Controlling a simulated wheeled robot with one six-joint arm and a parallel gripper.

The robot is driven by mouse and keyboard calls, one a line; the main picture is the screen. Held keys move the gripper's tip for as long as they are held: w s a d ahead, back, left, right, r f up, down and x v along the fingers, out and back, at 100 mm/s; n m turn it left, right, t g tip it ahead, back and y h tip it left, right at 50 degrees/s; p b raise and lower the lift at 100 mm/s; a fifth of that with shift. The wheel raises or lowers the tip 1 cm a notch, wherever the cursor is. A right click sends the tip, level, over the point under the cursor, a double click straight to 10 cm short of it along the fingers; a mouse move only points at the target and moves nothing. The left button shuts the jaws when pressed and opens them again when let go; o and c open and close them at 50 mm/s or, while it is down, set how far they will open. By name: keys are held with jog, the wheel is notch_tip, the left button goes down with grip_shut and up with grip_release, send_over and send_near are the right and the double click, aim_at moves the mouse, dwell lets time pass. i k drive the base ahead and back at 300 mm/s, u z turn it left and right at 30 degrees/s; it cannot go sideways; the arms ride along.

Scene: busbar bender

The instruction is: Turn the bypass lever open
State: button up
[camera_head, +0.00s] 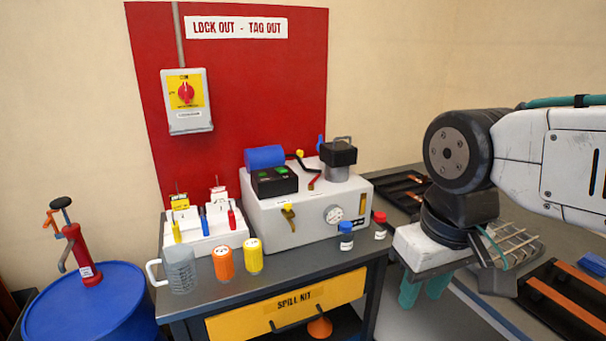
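The grey machine box (275,219) stands on the bench. A small yellow lever (289,217) sits on its front face and points down. A red-handled lever (314,181) is on its top, beside a black line, and a blue handle (320,143) stands at the back. No readable label shows which is the bypass lever. My gripper (495,280) is at the right, at the end of my bent arm, well apart from the machine and touching none of these levers.
A jug (179,270), an orange pot (222,263), a yellow pot (253,256) and small bottles (345,236) line the bench's front. A lockout station (205,238) stands left of the machine. A blue drum (95,305) with a red pump (82,254) is at left.

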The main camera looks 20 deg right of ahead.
aim_at(311, 187)
jog(key=u, duration=0.45)
jog(key=i, duration=1)
jog(key=z, duration=0.35)
